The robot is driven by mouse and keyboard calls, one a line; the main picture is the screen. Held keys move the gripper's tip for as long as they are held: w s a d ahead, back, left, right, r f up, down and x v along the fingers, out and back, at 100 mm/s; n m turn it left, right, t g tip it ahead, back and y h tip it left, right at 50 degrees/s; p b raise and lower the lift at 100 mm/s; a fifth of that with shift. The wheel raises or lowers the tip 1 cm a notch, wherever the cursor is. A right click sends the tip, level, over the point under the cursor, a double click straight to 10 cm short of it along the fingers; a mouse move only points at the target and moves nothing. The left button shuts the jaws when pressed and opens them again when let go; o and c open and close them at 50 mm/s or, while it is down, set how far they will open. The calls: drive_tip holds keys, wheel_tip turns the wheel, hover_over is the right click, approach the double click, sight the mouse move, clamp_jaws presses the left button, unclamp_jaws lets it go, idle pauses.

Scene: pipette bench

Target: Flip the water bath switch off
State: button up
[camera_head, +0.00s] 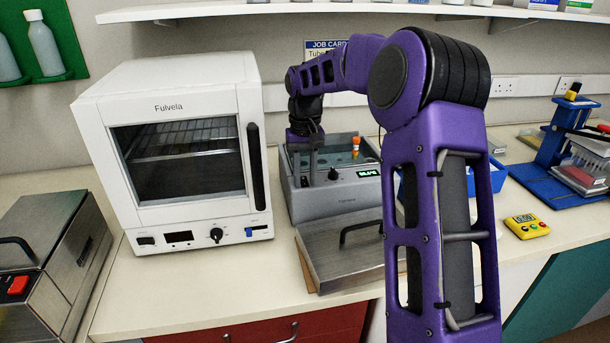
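The water bath (340,200) is a grey open-topped box on the bench, right of the white oven. Its front panel shows a black knob (333,175) and a lit green display (367,173). An orange-topped item (356,143) stands upright in its basin. I cannot make out the bath's switch; the left part of its panel is partly behind my gripper. My gripper (312,168) points down at the bath's left front. Its fingers are small and dark here, and I cannot tell whether they are open or touching the panel.
The bath's steel lid (345,257) with a black handle lies in front of it. The white oven (182,150) stands close on the left. A steel box (45,260) with a red switch (18,285) sits far left. A yellow timer (527,226) and blue rack (560,150) are right.

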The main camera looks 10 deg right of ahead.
clamp_jaws()
drive_tip(key=shift+w+g, duration=0.35)
drive_tip(key=shift+g, duration=0.55)
drive_tip(key=shift+r+g, duration=0.15)
drive_tip(key=shift+g, duration=0.35)
drive_tip(key=shift+o, duration=2.3)
unclamp_jaws()
